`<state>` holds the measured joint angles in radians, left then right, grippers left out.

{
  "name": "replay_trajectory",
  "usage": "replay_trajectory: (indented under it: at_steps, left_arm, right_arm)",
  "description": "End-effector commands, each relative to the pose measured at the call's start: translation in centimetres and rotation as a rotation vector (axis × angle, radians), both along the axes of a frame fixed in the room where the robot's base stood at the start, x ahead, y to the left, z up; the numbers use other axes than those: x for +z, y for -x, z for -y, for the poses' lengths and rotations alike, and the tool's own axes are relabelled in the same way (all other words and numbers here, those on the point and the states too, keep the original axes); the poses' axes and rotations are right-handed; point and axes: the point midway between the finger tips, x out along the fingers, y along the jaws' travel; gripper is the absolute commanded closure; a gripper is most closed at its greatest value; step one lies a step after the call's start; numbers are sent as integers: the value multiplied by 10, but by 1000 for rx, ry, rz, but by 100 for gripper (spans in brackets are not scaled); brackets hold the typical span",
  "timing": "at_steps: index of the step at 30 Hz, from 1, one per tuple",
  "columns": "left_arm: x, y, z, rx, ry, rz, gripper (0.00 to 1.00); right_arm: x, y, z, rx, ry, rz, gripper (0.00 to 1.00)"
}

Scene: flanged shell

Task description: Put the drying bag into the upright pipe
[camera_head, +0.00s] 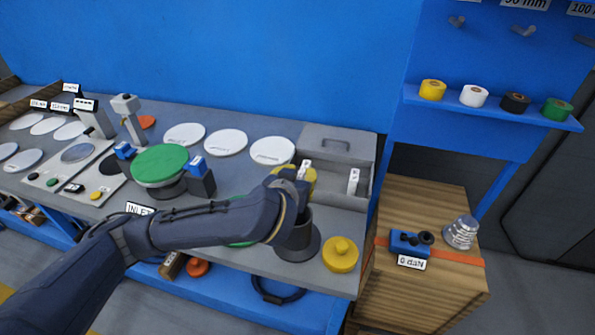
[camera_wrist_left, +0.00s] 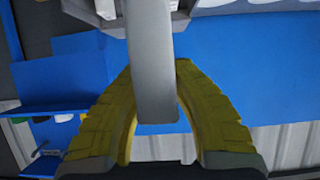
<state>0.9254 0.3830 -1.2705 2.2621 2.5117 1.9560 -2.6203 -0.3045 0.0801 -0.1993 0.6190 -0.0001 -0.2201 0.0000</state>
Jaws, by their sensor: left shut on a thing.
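My left gripper (camera_head: 304,181) has yellow fingers and is shut on a small pale drying bag (camera_head: 305,168). In the left wrist view the bag (camera_wrist_left: 153,65) is a grey-white strip between the fingertips (camera_wrist_left: 155,85). The upright pipe (camera_head: 298,238) is a dark cylinder on a round flange, near the front edge of the bench. The gripper and bag are above the pipe in the picture, and my forearm crosses just left of it. Whether the bag is directly over the opening I cannot tell. The pipe's mouth is partly hidden. My right gripper is not in view.
A similar white bag (camera_head: 353,181) stands in the grey box (camera_head: 338,150) behind. A yellow knobbed cap (camera_head: 341,254) sits right of the pipe. A green disc (camera_head: 160,164) and white plates (camera_head: 226,142) lie left. A wooden crate (camera_head: 425,215) stands to the right.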

Motion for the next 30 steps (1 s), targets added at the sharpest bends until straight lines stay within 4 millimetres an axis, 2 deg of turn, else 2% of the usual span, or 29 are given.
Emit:
replay_trajectory:
  at_steps: [21,30]
  left_arm:
    - [-59,0,0,1,-1,-1,100]
    - [-73,0,0,0,-1,1,100]
  right_arm:
    - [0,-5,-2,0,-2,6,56]
    - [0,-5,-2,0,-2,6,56]
